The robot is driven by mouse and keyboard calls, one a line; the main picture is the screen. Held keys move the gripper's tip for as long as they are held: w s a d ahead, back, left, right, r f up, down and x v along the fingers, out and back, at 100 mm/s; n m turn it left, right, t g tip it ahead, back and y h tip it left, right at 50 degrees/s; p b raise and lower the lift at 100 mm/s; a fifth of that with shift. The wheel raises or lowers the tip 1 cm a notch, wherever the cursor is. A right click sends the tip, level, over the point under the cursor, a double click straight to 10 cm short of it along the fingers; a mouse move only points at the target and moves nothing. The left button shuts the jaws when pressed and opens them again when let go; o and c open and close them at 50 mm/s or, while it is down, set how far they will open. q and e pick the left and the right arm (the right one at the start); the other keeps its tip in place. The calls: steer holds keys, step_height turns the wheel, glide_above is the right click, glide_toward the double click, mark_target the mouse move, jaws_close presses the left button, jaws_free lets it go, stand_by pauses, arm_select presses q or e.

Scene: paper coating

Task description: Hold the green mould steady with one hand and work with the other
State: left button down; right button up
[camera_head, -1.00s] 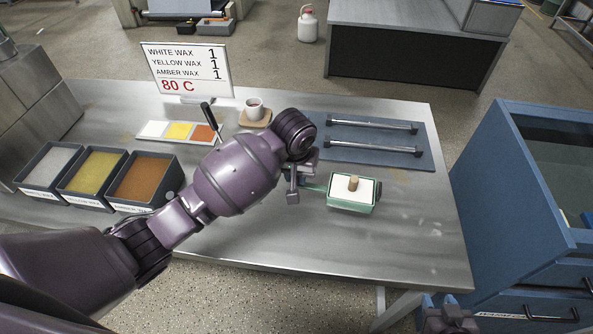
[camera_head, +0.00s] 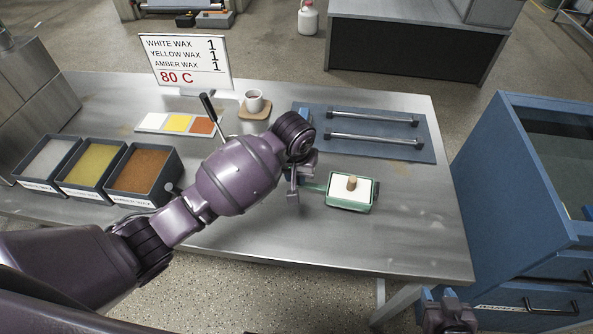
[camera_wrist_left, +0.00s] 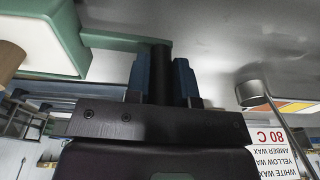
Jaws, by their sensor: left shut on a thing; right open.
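The green mould (camera_head: 334,205) sits on the steel table, right of my left gripper. It has a white top (camera_head: 341,196) with a wooden knob (camera_head: 351,183) standing on it. My left gripper (camera_head: 305,187) is shut on the mould's side handle (camera_head: 316,188). In the left wrist view the mould (camera_wrist_left: 75,45) is at upper left, and its green handle (camera_wrist_left: 125,43) reaches to the blue fingertips of the left gripper (camera_wrist_left: 161,75). My right gripper (camera_head: 447,318) is open and empty at the bottom right edge, beyond the table's front edge and partly cut off.
Bins of white (camera_head: 48,158), yellow (camera_head: 95,166) and amber wax (camera_head: 143,171) stand at left. A sign (camera_head: 190,62), colour card (camera_head: 179,123) and cup (camera_head: 254,101) stand behind. A blue mat (camera_head: 350,152) holds two bars. A blue cabinet (camera_head: 512,170) stands right. The table's front right is clear.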

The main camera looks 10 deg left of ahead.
arm_select(q)
steer(key=shift+f, duration=1.05)
steer(key=shift+f+b, duration=0.25)
steer(key=shift+b, duration=0.05)
stand_by(0.4)
